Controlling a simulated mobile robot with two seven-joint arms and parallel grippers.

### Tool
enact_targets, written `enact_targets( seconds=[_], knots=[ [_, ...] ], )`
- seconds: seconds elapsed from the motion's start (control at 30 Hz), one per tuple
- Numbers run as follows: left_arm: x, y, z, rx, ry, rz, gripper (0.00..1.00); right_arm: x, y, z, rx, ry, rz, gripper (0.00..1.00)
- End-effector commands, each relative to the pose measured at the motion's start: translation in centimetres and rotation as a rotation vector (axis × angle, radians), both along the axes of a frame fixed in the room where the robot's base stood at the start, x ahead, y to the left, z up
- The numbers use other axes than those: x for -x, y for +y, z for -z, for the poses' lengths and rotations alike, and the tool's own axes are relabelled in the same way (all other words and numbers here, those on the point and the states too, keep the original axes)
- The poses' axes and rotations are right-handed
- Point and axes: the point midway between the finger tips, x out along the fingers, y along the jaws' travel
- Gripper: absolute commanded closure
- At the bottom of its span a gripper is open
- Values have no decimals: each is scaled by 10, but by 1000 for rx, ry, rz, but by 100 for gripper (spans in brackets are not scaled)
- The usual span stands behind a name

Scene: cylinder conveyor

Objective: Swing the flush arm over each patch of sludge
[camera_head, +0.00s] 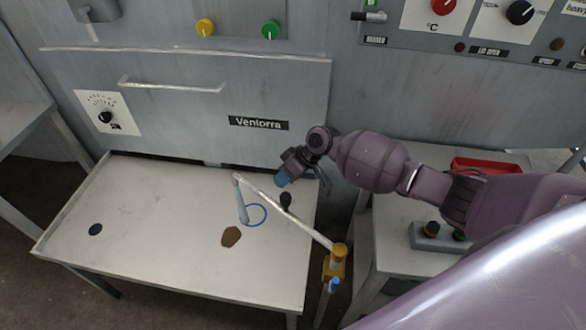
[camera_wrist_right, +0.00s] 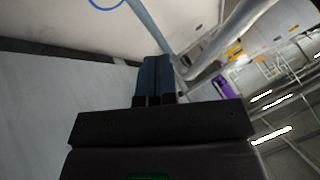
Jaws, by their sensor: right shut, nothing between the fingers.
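The flush arm (camera_head: 305,228) is a pale rod running from a yellow pivot post (camera_head: 337,262) at the table's right side to above the table's middle. A light-blue nozzle (camera_head: 242,203) hangs from its free end, and a blue ring (camera_head: 256,215) shows beside it. A black knob (camera_head: 285,199) is on or by the rod. A brown sludge patch (camera_head: 231,236) lies on the table, below the nozzle in the picture. My right gripper (camera_head: 281,181) is shut and empty, just above the knob in the picture; its blue fingers (camera_wrist_right: 156,75) show in the wrist view. My left gripper is out of view.
The pale table (camera_head: 150,220) has a dark round spot (camera_head: 95,230), perhaps a drain, at left. A grey cabinet wall stands behind. A red tray (camera_head: 486,165) and a grey button box (camera_head: 436,237) sit on the right-hand bench.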

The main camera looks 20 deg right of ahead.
Motion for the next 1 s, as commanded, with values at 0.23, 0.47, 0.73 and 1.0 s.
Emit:
enact_targets(
  seconds=[0.23, 0.47, 0.73, 1.0],
  knots=[
    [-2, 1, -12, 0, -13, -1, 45, 11, 28, -8, -1, -3, -1, 100],
    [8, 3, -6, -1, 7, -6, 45, 16, 36, -7, 0, -2, 0, 100],
    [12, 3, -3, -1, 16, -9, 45, 16, 37, -6, 1, 0, 0, 100],
    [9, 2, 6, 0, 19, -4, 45, 29, 72, -4, -2, 1, -150, 100]
  ],
)
